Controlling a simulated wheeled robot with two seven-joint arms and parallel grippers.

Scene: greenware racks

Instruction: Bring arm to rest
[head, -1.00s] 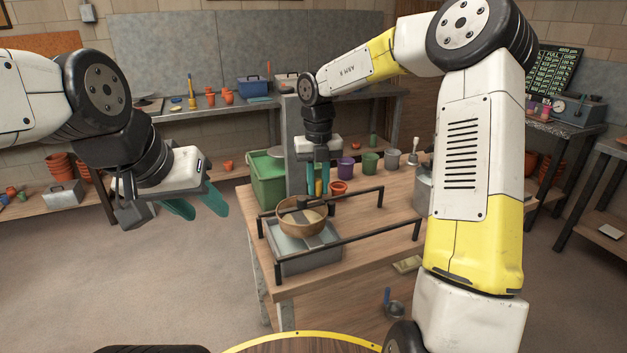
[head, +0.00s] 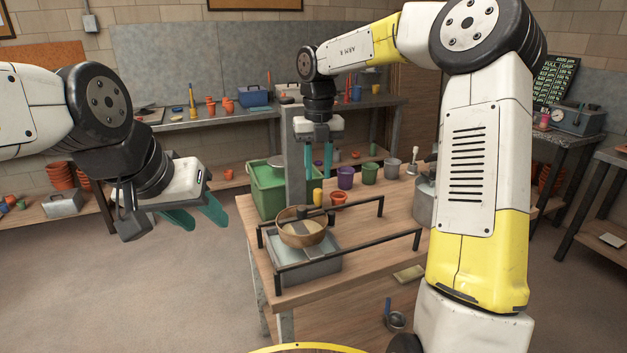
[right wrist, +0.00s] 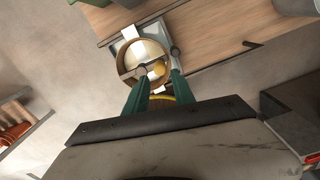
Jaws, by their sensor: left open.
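My right gripper (head: 318,176) hangs with its teal fingers pointing down, above and behind a round wooden sieve (head: 303,238). The fingers are apart and nothing is between them. In the right wrist view the open fingers (right wrist: 159,78) frame the near rim of the sieve (right wrist: 122,68), which lies beyond them. The sieve sits over a grey tub (head: 310,270) between two black rails. My left gripper (head: 196,217) is at the left, in the air over the floor, its teal fingers apart and empty.
A green bin (head: 268,190) stands at the table's back left. A purple cup (head: 345,177), a green cup (head: 370,173), a grey cup (head: 391,169) and an orange pot (head: 338,198) stand behind the rails. Floor at left is clear.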

